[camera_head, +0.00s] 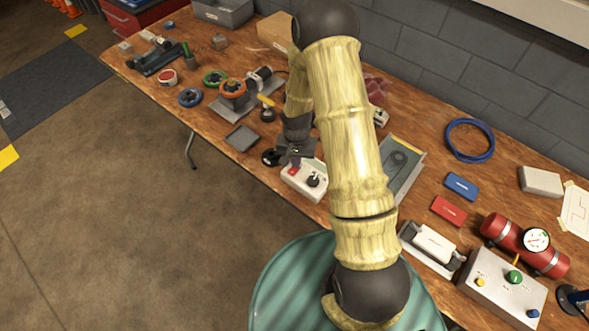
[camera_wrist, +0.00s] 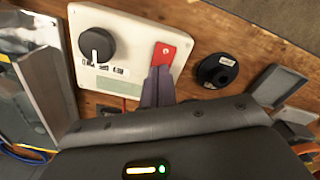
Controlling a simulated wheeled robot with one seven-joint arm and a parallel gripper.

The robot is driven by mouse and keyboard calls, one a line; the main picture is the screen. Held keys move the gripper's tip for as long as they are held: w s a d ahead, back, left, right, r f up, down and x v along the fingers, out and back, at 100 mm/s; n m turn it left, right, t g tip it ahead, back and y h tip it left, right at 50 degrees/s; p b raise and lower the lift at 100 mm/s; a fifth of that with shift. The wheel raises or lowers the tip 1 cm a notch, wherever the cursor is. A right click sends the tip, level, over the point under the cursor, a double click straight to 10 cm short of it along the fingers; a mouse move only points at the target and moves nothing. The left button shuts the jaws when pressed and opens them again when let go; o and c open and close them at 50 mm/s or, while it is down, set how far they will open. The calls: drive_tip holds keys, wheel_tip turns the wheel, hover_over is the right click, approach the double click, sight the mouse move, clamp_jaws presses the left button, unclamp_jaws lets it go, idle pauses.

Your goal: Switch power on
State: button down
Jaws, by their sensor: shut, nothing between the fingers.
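A white control box (camera_head: 301,187) stands at the front edge of the wooden bench. It also shows in the wrist view (camera_wrist: 126,34), with a black dial (camera_wrist: 97,45) and a red switch (camera_wrist: 163,54). In the head view the red switch (camera_head: 293,172) is small, beside the black dial (camera_head: 314,181). My gripper (camera_wrist: 160,70) is shut and empty, its fingertips at the lower end of the red switch. I cannot tell whether they touch it. The fingers hide the area just below the switch. In the head view my gripper (camera_head: 296,161) is over the box's far end.
A black round piece (camera_wrist: 217,70) lies beside the box. A grey tray (camera_head: 412,182) stands close on the box's other side. A dark flat tray (camera_head: 241,138) lies farther left. The bench (camera_head: 345,208) has more items along both ends.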

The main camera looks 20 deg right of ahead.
drive_tip(key=shift+f, duration=0.25)
drive_tip(key=shift+r+p, duration=2.4)
drive_tip(key=shift+r, duration=1.15)
drive_tip(key=s+r+n+t, duration=0.1)
drive_tip(key=s+r+n, duration=0.1)
drive_tip(key=s+r, duration=0.5)
drive_tip(key=s+r+n+t, duration=0.1)
drive_tip(key=s+r, duration=0.6)
drive_tip(key=r, duration=0.7)
drive_tip(key=shift+s+r+n+t, duration=0.3)
drive_tip(key=shift+r+n, duration=0.1)
drive_tip(key=shift+n, duration=0.5)
